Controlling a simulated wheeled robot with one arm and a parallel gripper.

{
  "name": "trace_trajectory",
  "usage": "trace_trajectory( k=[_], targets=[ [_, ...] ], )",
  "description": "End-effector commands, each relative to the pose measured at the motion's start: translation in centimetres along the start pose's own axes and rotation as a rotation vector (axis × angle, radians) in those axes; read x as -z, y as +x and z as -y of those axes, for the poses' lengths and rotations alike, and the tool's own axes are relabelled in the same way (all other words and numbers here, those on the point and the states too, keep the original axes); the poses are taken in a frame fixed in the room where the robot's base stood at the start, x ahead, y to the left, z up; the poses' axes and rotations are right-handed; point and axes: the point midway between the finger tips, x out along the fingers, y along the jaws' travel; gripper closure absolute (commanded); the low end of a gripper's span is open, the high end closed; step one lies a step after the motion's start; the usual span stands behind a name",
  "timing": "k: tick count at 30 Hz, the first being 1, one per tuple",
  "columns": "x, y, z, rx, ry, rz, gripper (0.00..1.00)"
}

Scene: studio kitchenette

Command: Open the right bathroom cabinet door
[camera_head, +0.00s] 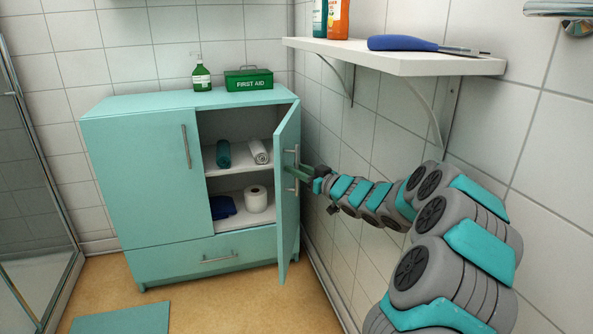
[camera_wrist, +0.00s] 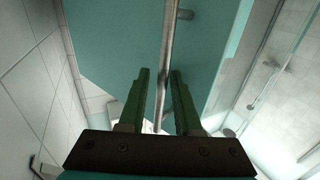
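The turquoise bathroom cabinet (camera_head: 150,185) stands against the back wall in the head view. Its right door (camera_head: 287,180) is swung wide open, and the left door (camera_head: 150,165) is closed. The right door also fills the middle of the wrist view (camera_wrist: 110,45). My gripper (camera_head: 301,173) is at the outer face of the right door, by its handle. In the wrist view, the green fingers of my gripper (camera_wrist: 160,72) are apart, with the metal handle bar (camera_wrist: 168,35) running between them. Narrow gaps show beside the bar.
Inside the cabinet are a toilet roll (camera_head: 256,199), rolled towels (camera_head: 258,152) and a blue cloth (camera_head: 222,207). A soap bottle (camera_head: 201,77) and first aid box (camera_head: 249,79) stand on top. A wall shelf (camera_head: 400,62) overhangs my arm. The right wall is close to the door.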

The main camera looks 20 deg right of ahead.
Motion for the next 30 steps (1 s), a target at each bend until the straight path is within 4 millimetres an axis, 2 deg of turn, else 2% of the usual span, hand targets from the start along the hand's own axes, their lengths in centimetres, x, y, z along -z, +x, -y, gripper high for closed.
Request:
trace_trajectory(
  k=[3,13,17,21,30],
  targets=[
    [0.0,0.0,0.1,0.002,0.0,0.001,0.56],
    [0.3,0.0,0.1,0.003,-0.001,0.001,0.56],
    [1.6,0.0,0.1,0.002,-0.003,0.0,0.56],
    [3.6,0.0,0.0,0.001,-0.006,0.0,0.56],
    [3.9,-3.5,2.4,0.002,-0.001,-0.001,0.56]
  ],
)
